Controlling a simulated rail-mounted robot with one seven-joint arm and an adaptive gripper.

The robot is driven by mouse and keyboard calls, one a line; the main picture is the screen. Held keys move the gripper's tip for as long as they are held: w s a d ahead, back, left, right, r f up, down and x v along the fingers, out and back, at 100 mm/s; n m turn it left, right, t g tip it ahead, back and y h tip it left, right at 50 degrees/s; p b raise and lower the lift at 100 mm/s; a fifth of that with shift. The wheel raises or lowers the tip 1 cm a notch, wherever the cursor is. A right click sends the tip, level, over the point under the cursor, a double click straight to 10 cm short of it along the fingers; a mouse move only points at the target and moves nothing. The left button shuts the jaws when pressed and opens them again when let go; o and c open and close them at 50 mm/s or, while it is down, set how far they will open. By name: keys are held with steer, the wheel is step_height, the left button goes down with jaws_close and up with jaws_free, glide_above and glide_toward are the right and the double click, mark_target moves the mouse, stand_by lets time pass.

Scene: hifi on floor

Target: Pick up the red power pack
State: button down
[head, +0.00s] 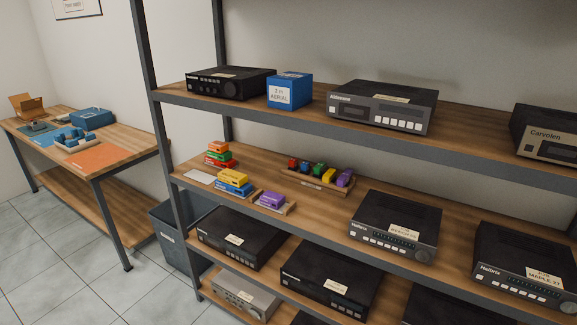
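Small coloured packs stand on the middle shelf (320,206) of the rack. At its left end is a stack with an orange pack (217,146) on top, a green pack (220,155) below it and a red pack (217,162) at the bottom. A wooden holder (312,184) behind and to the right has a row of several small packs, with a red one (293,163) at its left end. Which red item is the power pack I cannot tell for certain. My gripper is not in view.
In front of the stack are yellow (233,177) and blue (235,189) packs, and a purple pack (271,199) on a wooden tray. A black device (395,225) stands to the right. The upper shelf (300,112) overhangs, and a dark post (163,130) stands at left.

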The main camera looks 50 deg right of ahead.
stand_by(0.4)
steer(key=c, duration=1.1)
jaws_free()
